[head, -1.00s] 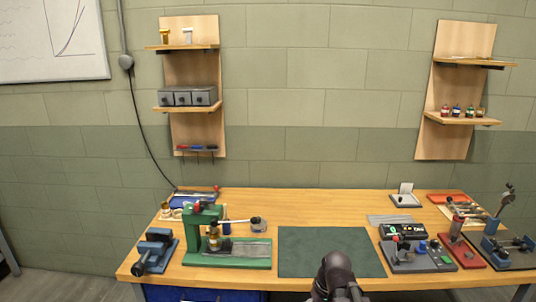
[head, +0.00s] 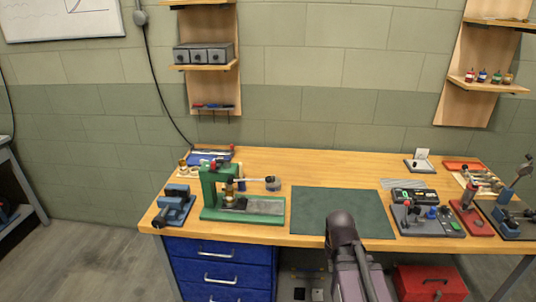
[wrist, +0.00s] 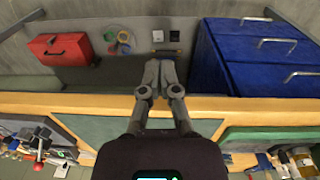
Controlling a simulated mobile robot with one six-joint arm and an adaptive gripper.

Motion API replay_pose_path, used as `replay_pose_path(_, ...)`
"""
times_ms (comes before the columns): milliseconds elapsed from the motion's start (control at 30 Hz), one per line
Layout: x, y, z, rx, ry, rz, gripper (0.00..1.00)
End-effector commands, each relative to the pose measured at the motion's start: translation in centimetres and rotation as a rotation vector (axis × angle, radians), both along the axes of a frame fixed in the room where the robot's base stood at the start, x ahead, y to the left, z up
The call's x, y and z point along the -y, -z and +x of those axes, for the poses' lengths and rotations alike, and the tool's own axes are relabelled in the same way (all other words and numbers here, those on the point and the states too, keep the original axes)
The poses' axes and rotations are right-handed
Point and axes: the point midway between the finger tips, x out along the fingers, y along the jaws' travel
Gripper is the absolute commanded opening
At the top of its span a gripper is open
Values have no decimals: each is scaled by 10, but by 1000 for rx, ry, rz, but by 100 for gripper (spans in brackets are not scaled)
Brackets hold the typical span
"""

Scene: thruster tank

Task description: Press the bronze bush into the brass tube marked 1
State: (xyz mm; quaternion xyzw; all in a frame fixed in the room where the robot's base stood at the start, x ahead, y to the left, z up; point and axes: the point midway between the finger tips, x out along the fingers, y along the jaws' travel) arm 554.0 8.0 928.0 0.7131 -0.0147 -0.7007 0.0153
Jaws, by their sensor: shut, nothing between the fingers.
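The green press (head: 208,195) stands at the left of the bench, with a lever handle reaching to the right. A brass-coloured part (head: 229,190) stands upright under its ram; I cannot tell whether it is the tube, the bush or both. Small brass-coloured pieces (head: 184,168) stand behind the press at the back left, too small to identify. No mark 1 is readable. My gripper (wrist: 158,67) is shut and empty in the wrist view, in front of the bench edge and apart from the press. In the head view only my arm shows.
A green mat (head: 320,210) lies clear in the middle of the bench. A blue vise (head: 174,206) is at the left corner. A control box (head: 425,222) and a red-based tool (head: 470,217) are on the right. Blue drawers (head: 220,262) and a red toolbox (head: 428,284) are below.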

Motion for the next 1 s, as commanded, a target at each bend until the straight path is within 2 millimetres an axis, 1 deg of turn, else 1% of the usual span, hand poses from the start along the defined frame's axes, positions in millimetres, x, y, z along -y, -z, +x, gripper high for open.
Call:
replay_pose_path(33, -6, -13, 10, 7, -4, -14, 0)
replay_pose_path(167, -20, -36, 33, 36, -8, -66, 0)
replay_pose_path(267, -35, -56, 52, 65, -13, -112, 0)
replay_pose_path(567, -90, -117, 108, 177, -30, -237, 0)
replay_pose_path(767, -136, -160, 142, 267, -47, -306, 0)
replay_pose_path(967, -189, -206, 172, 369, -69, -361, 0)
replay_pose_path(1000, -200, -215, 177, 390, -74, -370, 0)
